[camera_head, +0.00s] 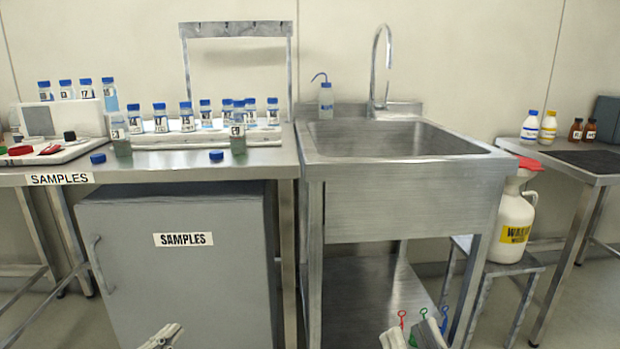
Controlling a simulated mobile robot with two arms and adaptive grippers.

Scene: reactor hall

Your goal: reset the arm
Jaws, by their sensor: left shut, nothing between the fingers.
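My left gripper (162,337) shows at the bottom edge, in front of the grey SAMPLES cabinet (190,285). Its fingers are together and hold nothing. My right gripper (411,337) shows at the bottom edge, in front of the lower shelf of the sink stand. Its two fingers are apart. Most of both arms is out of view.
A steel bench (190,168) carries blue-capped sample bottles in a rack (205,138). Two open vials (238,140) (121,142) stand in front, with loose caps nearby. A steel sink (400,150) is in the middle; a white waste can (513,220) stands on a stool at right.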

